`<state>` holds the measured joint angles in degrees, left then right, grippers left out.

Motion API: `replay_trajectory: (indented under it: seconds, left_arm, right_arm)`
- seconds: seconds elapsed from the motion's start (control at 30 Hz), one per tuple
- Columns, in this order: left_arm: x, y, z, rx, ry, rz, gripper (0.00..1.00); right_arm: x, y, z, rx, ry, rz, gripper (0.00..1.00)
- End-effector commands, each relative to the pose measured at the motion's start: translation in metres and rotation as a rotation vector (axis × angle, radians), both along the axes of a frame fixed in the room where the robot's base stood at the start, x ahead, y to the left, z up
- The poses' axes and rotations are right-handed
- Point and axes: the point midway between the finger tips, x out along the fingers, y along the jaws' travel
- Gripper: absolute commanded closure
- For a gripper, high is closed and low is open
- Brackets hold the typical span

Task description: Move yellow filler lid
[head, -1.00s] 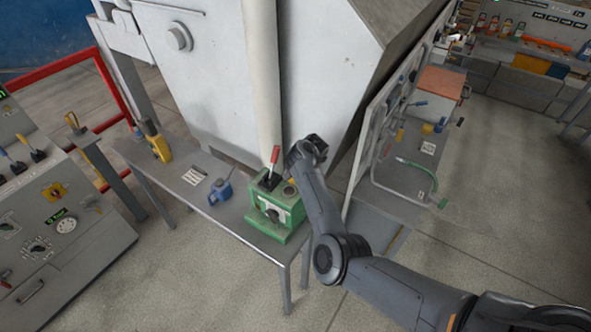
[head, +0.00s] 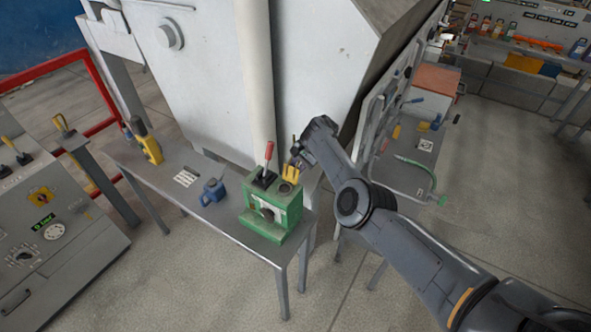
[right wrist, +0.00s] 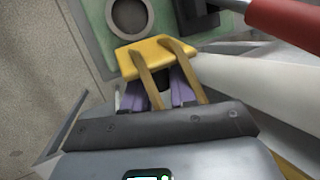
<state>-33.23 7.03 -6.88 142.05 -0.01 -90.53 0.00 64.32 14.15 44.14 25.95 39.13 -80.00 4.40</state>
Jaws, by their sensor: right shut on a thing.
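The yellow filler lid (head: 290,171) is held in my right gripper (head: 298,160), just behind and above the green box (head: 275,208). In the right wrist view the lid (right wrist: 150,57) is a yellow plate with two upright strips reaching between my purple-padded fingers (right wrist: 158,95). The round filler opening (head: 285,188) on top of the box is uncovered. It also shows beyond the lid in the right wrist view (right wrist: 130,15). The lid is beside the opening, not over it. My left gripper is out of view.
A red-handled lever (head: 267,156) stands on the box beside the opening. The grey bench (head: 222,217) also bears a blue can (head: 213,191) and a yellow tool (head: 147,142). The big grey machine housing (head: 220,80) rises close behind.

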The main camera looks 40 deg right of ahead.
Motion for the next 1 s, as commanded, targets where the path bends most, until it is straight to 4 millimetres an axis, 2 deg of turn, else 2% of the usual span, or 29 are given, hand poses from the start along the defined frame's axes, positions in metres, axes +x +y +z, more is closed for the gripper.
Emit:
replay_trajectory:
  seconds: [0.2,0.23,0.33,0.37,0.77,1.0]
  left_arm:
    - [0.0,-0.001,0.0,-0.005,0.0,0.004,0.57]
    - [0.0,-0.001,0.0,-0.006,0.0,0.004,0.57]
    - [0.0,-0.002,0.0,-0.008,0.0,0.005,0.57]
    - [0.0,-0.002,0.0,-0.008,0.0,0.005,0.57]
    - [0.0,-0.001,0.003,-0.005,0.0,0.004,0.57]
    - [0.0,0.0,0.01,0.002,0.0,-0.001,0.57]
  right_arm:
    - [-0.001,0.0,-0.003,-0.002,0.003,-0.001,1.0]
    - [-0.001,0.0,-0.003,-0.002,0.003,-0.001,0.72]
    - [-0.001,0.0,-0.003,-0.003,0.002,0.0,0.57]
    - [-0.001,0.0,-0.002,-0.002,0.002,0.0,0.55]
    - [-0.002,-0.003,0.005,-0.004,0.001,-0.001,0.55]
    - [-0.012,-0.015,0.036,-0.005,0.0,-0.003,0.55]
